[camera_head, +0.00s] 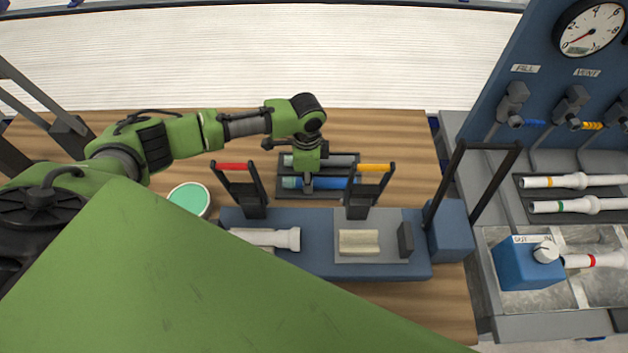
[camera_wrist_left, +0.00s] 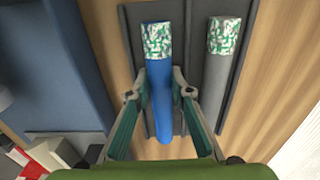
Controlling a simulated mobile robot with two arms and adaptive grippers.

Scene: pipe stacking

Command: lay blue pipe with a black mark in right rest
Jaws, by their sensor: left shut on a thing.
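A blue pipe (camera_head: 338,183) lies in a dark tray (camera_head: 291,194) at the back of the bench, beside a grey pipe (camera_head: 340,161). In the left wrist view the blue pipe (camera_wrist_left: 160,88) has a green-and-white speckled end; I see no black mark on it. My left gripper (camera_head: 308,184) is shut on the blue pipe, one finger on each side. The blue fixture (camera_head: 318,262) stands in front of the tray. Its right rest, a beige block (camera_head: 358,242), is empty. A white pipe (camera_head: 268,238) lies on its left side. My right gripper is out of view.
A red-handled clamp (camera_head: 235,167) and a yellow-handled clamp (camera_head: 376,168) stand raised at the fixture's back edge. A grey upright block (camera_head: 405,240) is right of the beige block. A round green-topped container (camera_head: 188,199) stands left. A blue gauge panel (camera_head: 550,80) rises at right.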

